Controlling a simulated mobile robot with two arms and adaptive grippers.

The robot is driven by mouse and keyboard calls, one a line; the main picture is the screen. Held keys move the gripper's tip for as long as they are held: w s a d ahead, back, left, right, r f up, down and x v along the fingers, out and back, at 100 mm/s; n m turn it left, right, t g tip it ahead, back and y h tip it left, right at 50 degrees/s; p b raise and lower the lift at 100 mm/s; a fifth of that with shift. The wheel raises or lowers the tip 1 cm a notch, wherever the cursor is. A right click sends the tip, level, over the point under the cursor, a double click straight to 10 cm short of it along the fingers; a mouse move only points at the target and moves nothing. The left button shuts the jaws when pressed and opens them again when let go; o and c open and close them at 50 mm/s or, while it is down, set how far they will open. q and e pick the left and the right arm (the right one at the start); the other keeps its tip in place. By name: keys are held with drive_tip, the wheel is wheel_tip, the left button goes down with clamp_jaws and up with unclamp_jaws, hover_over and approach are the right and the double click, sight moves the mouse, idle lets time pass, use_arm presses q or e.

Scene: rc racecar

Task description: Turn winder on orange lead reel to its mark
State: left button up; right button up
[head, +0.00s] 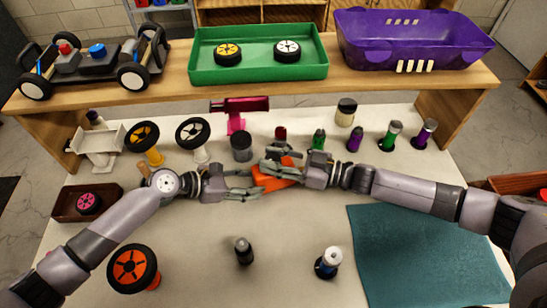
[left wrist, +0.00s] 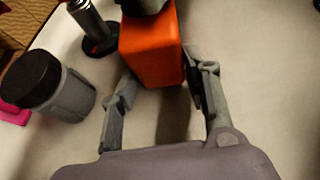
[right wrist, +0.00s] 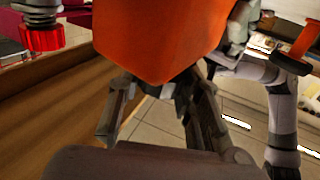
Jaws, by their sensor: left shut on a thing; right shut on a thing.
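The orange lead reel (head: 276,178) is held between my two grippers above the table. My left gripper (head: 258,185) is shut on its body; the orange box also shows between the fingers in the left wrist view (left wrist: 152,50). My right gripper (head: 272,168) meets the reel from the right. In the right wrist view the orange body (right wrist: 160,35) fills the top, and the fingers close on a small dark part at its underside in that picture, which appears to be the winder. The winder is mostly hidden, and I cannot make out the mark.
A dark grey jar (head: 241,147) and a magenta stand (head: 236,115) are close behind the grippers. Several small bottles stand at the right. A shelf behind carries a green tray (head: 258,75) and a purple bin (head: 413,40). The teal mat (head: 425,255) is clear.

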drive_tip(key=shift+c, duration=0.9)
drive_tip(key=shift+s+a+m+t+h, duration=0.15)
drive_tip(key=shift+m+t+h, duration=0.45)
drive_tip(key=shift+m+t, duration=0.4)
drive_tip(key=shift+m+t+h, duration=0.3)
drive_tip(key=shift+t+h, duration=0.1)
drive_tip(key=shift+t, duration=0.4)
drive_tip(key=o, duration=1.2)
drive_tip(key=shift+d, duration=0.2)
